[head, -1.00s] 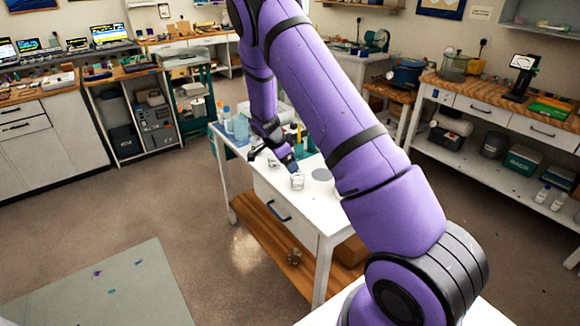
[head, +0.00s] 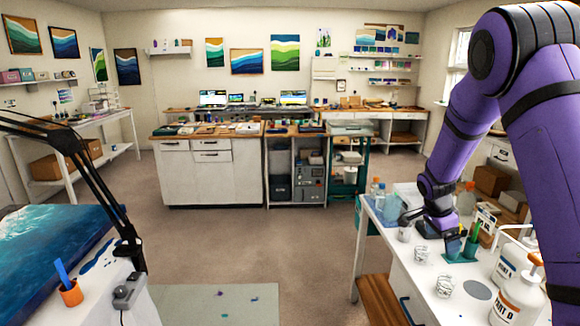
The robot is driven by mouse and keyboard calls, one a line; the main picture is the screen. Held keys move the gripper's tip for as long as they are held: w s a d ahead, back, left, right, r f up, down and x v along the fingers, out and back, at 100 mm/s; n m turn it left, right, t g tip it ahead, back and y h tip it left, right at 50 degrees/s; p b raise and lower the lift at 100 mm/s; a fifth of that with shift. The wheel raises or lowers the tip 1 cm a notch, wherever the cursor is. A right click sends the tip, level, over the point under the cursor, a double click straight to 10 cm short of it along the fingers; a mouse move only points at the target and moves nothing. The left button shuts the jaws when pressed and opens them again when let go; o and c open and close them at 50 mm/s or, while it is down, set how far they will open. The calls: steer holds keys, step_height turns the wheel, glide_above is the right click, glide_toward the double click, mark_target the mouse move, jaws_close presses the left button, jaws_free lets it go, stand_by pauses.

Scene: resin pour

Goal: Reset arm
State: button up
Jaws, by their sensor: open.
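My purple arm comes in from the right, with its gripper (head: 440,238) low over the white work table (head: 402,270). The gripper is open, and I see nothing held in it. Its fingers are small and partly blend with the things behind. A clear cup (head: 445,287) and a second one (head: 422,254) stand on the table just in front of the gripper. A teal cup with green sticks (head: 470,248) stands close to its right. A flat grey disc (head: 477,290) lies on the tabletop.
White pump bottles (head: 517,298) stand at the table's right, near my arm. Clear bottles (head: 391,207) stand at its back left. A blue resin panel (head: 60,262), a black lamp arm (head: 100,190) and an orange cup (head: 71,293) are at left.

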steer(key=s+a+r+n+t+y, duration=0.1)
steer(key=s+a+r+n, duration=0.3)
steer(key=s+r, duration=0.55)
steer(key=s+a+r+n+t+y, duration=0.15)
steer(key=s+a+r+n, duration=0.35)
steer(key=r, duration=0.7)
steer(key=s+a+r+n+t, duration=0.1)
steer(key=s+n, duration=0.3)
steer(key=s, duration=0.6)
steer(key=s+a+r+n+t+y, duration=0.1)
steer(key=s+a+r+n, duration=0.2)
steer(key=s, duration=0.8)
steer(key=shift+s+a+r+n, duration=0.35)
steer(key=shift+r+n, duration=0.25)
steer(key=shift+r, duration=0.15)
